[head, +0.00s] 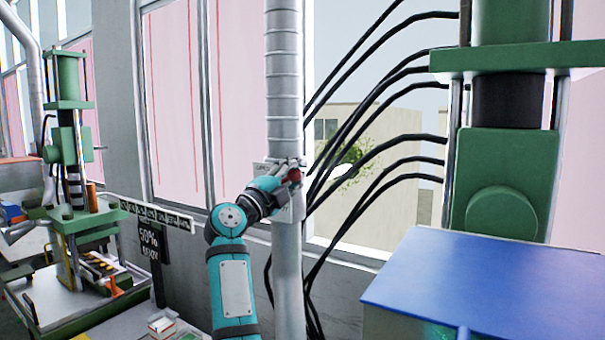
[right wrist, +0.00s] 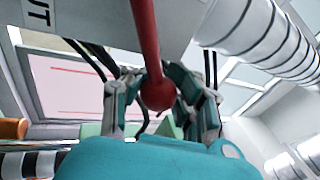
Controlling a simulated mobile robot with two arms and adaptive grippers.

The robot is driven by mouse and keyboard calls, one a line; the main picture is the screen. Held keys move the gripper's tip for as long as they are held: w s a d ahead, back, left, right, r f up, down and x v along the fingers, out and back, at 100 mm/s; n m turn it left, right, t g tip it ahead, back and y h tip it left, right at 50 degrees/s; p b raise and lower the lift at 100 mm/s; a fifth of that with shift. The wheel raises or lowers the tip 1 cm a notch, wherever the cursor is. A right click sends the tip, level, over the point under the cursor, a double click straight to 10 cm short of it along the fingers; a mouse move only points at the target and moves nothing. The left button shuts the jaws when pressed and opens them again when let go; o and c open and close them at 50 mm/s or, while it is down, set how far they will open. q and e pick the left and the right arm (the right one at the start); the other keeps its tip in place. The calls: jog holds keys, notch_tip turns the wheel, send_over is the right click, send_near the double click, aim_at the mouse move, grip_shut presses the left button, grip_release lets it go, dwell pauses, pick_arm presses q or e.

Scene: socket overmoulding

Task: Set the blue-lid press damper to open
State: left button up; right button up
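The blue-lid press shows at right in the head view, with a green body (head: 500,190) and a flat blue lid (head: 490,285). A grey duct (head: 282,80) rises left of it. My right gripper (head: 289,176) is at a metal damper section on this duct. The damper's red handle (head: 294,174) is mostly hidden there. In the right wrist view the red handle (right wrist: 147,40) ends in a ball (right wrist: 158,94) between the fingers of my right gripper (right wrist: 160,88), whose tips close in on both sides. My left gripper is out of view.
A grey plate (right wrist: 90,12) by the handle carries letters ending in "UT". Several black hoses (head: 390,75) run between the duct and the press. Another green press (head: 68,150) and a sign (head: 150,242) stand at left.

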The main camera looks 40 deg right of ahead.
jog(key=o, duration=0.4)
jog(key=shift+w+a+r, duration=0.15)
jog(key=shift+a+r, duration=0.1)
jog(key=shift+a, duration=0.45)
jog(key=o, duration=0.3)
jog(key=shift+w+a, duration=0.2)
jog(key=shift+a, duration=0.2)
jog(key=shift+s+d+f, duration=0.1)
jog(key=shift+s+d, duration=0.05)
jog(key=shift+d, duration=0.15)
jog(key=shift+s+a+f, duration=0.15)
jog(key=shift+a, duration=0.05)
jog(key=v, duration=0.7)
jog(key=shift+a, duration=0.15)
